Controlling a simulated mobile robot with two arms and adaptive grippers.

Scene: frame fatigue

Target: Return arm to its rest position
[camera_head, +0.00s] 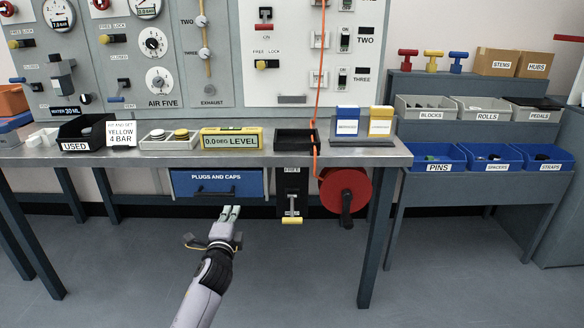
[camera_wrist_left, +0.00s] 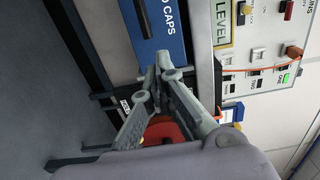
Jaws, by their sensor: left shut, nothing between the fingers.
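My left gripper (camera_head: 230,213) is shut and empty. In the head view its arm comes up from the bottom, and the fingertips are in front of and just below the blue "PLUGS AND CAPS" drawer (camera_head: 245,182). In the left wrist view the fingers of the gripper (camera_wrist_left: 163,62) meet at their tips, with the blue drawer (camera_wrist_left: 166,42) behind them. My right gripper does not show in either view.
A grey workbench (camera_head: 100,157) holds a yellow level (camera_head: 231,138) and small trays. Below it hang a red reel (camera_head: 344,190) and a black unit with a yellow handle (camera_head: 292,220). Blue bins (camera_head: 432,157) stand at right. The floor in front is clear.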

